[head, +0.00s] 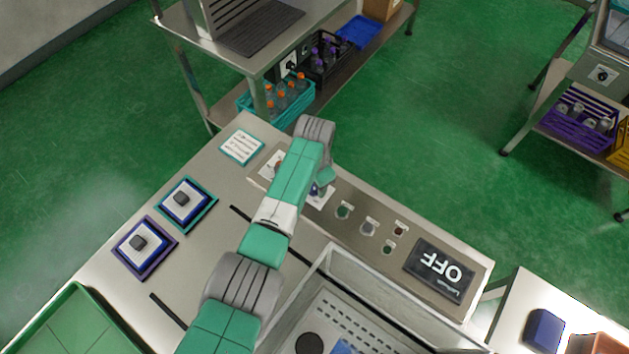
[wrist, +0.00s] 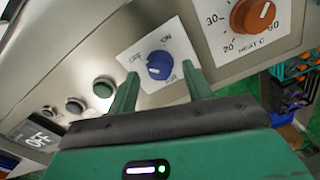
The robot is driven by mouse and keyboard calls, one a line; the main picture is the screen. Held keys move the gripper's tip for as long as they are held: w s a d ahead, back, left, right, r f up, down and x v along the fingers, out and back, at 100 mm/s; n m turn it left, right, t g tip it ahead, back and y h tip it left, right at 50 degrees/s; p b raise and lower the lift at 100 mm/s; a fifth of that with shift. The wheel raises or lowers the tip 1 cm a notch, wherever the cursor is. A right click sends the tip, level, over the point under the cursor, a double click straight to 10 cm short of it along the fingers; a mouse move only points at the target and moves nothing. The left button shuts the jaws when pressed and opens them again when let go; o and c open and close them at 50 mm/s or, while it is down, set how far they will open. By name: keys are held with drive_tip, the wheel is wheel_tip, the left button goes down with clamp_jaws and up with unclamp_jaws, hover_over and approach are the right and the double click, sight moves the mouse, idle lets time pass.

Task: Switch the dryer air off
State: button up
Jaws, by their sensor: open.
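The blue air knob (wrist: 159,64) sits on a white plate marked OFF and ON in the wrist view. A pale pointer mark shows on its face, but I cannot tell exactly which label it points to. My gripper (wrist: 161,76) is open, with one green finger on each side of the knob in the picture. I cannot tell whether the fingers reach around it or touch it.
An orange HEAT C knob (wrist: 253,15) is close beside the blue one. Several round buttons (head: 368,227) lie between knob and display. A clear-walled box (head: 375,290) stands in front of the panel. Two framed pads (head: 186,204) (head: 145,247) lie left on the bench.

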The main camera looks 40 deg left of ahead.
wheel_tip(320, 180, up, 7)
drive_tip(key=shift+p, duration=0.8)
